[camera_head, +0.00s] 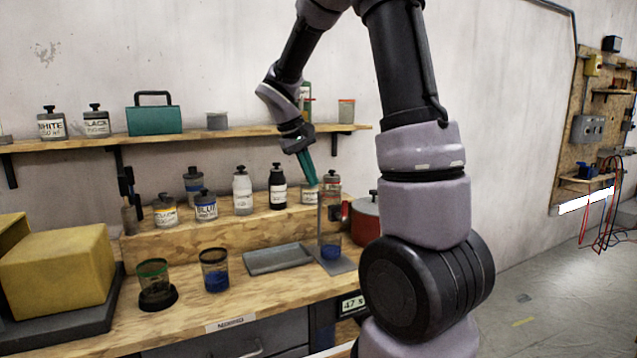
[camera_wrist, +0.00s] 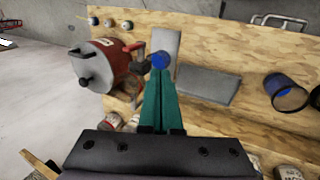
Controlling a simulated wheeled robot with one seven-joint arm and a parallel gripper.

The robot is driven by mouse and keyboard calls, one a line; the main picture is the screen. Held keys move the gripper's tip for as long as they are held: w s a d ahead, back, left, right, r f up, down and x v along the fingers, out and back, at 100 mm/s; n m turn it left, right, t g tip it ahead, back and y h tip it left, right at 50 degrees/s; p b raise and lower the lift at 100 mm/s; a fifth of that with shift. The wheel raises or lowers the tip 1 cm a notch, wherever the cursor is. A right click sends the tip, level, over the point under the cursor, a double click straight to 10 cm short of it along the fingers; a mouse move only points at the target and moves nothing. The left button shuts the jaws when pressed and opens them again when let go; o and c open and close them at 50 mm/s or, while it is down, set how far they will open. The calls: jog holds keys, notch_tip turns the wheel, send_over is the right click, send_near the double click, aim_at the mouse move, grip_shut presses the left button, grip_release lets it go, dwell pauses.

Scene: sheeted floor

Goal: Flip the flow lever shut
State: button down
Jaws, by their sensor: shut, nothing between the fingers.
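A red tank (camera_head: 366,222) with a grey lid stands on the bench, partly hidden behind my arm. It also shows in the wrist view (camera_wrist: 112,62). A red lever (camera_wrist: 136,46) sits on its side above a dark tap (camera_wrist: 141,66); the red part shows in the head view (camera_head: 345,210). I cannot tell the lever's setting. A tall clear cylinder (camera_head: 330,215) with blue liquid low inside stands beside the tank. My gripper (camera_head: 313,182) has teal fingers, shut and empty, pointing down near the cylinder's top. In the wrist view the fingertips (camera_wrist: 160,74) are right of the tap.
Several bottles (camera_head: 243,190) stand on the raised step behind. A grey tray (camera_head: 278,260), a blue-filled jar (camera_head: 215,270) and a green-rimmed jar (camera_head: 153,280) are to the left. A wall shelf (camera_head: 190,140) runs above the bench. The floor at right is open.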

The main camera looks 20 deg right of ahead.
jog(key=x, duration=0.8)
send_over(341, 216)
jog(key=a, duration=0.2)
jog(key=shift+s+a+f, duration=0.1)
jog(key=shift+s+a, duration=0.05)
jog(key=shift+s, duration=0.05)
jog(key=shift+d+y, duration=0.25)
jog(key=shift+y, duration=0.15)
